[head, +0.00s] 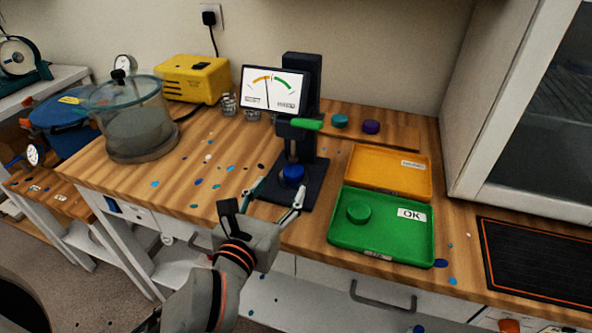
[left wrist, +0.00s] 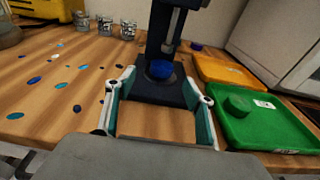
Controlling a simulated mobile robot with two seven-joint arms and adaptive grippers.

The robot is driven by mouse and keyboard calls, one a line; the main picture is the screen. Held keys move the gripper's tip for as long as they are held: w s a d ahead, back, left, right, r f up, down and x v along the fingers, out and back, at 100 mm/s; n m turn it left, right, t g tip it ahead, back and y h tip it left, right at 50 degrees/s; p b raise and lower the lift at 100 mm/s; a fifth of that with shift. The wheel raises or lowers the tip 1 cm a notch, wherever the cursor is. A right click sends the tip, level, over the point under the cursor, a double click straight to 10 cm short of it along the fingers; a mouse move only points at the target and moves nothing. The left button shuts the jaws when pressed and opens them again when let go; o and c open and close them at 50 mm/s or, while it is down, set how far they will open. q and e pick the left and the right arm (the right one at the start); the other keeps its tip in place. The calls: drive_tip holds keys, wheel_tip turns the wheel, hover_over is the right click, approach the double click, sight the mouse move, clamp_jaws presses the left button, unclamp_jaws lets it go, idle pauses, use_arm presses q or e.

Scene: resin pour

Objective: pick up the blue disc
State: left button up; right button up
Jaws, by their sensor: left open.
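The blue disc (head: 292,175) sits on the dark base of the press-like tester (head: 314,180), under its plunger. It also shows in the left wrist view (left wrist: 160,69), straight ahead of the fingers. My left gripper (head: 272,193) is open and empty, in front of the tester's base, with its fingers pointing toward the disc. In the left wrist view the open fingers (left wrist: 158,105) stand wide apart, with the disc beyond their tips. My right gripper is in neither view.
A green tray (head: 385,252) marked OK holds a green disc (head: 358,212). An orange tray (head: 370,185) lies behind it. Teal (head: 340,120) and purple (head: 371,126) discs lie at the back. A lidded pot (head: 140,130) stands left. Blue spots dot the wooden top.

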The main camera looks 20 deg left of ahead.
sight(290, 176)
use_arm(q)
drive_tip(key=w, duration=0.6)
drive_tip(key=shift+d+f, duration=0.35)
drive_tip(key=shift+f, duration=0.05)
drive_tip(key=shift+w+f, duration=0.1)
drive_tip(key=shift+w, duration=0.45)
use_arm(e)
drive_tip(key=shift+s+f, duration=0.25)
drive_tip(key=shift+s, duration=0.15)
use_arm(q)
drive_tip(key=c, duration=1.3)
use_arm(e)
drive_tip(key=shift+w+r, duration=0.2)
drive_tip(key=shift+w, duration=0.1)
use_arm(q)
drive_tip(key=shift+o, duration=0.2)
